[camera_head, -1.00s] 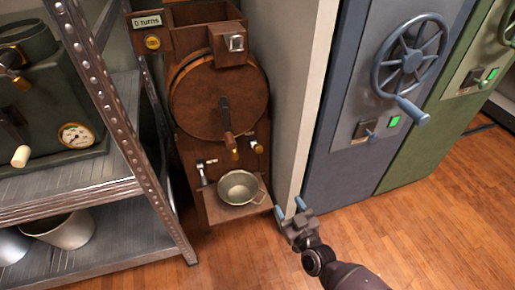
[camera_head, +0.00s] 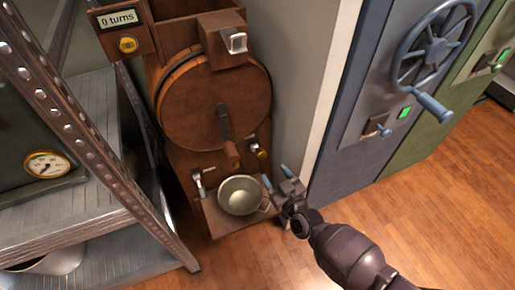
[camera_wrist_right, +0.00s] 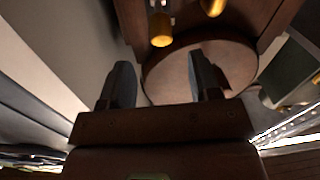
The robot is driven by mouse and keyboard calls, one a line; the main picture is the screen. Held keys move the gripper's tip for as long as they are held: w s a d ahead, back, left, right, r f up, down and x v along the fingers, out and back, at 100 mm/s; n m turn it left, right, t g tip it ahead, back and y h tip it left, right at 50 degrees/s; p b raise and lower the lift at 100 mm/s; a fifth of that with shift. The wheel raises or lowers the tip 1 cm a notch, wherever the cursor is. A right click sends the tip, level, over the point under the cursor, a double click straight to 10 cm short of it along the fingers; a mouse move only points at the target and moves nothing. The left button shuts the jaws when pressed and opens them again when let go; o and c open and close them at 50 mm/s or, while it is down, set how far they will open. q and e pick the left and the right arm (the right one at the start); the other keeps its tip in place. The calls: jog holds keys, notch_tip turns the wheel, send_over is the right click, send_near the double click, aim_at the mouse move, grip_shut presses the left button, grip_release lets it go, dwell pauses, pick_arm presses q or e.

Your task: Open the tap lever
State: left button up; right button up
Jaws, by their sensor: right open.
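A brown wooden drum machine (camera_head: 215,105) stands at the centre of the head view, with a crank (camera_head: 224,125) on its round front. Low on its front left is a small metal fitting with an upright handle (camera_head: 198,180), which looks like the tap and its lever. My right gripper (camera_head: 276,177) is open and empty, just right of the cup. In the right wrist view, the open fingers (camera_wrist_right: 162,82) point toward the machine, with a yellow-tipped knob (camera_wrist_right: 161,35) beyond them. My left gripper is out of view.
A metal shelf rack (camera_head: 105,170) stands close on the left. A grey wall (camera_head: 290,60) and a blue cabinet (camera_head: 345,140) with a handwheel (camera_head: 435,45) are on the right. The wooden floor (camera_head: 440,220) at lower right is clear.

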aim_at(260, 153)
jog(key=b+x, duration=0.2)
jog(key=x, duration=0.6)
jog(key=shift+w+a+f, duration=0.1)
jog(key=shift+w+f, duration=0.05)
jog(key=shift+f, duration=0.05)
jog(key=shift+w+a, duration=0.2)
jog(key=shift+w, duration=0.3)
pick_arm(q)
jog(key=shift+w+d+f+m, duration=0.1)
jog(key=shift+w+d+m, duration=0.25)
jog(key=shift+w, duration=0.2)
pick_arm(e)
jog(key=shift+w+r, duration=0.15)
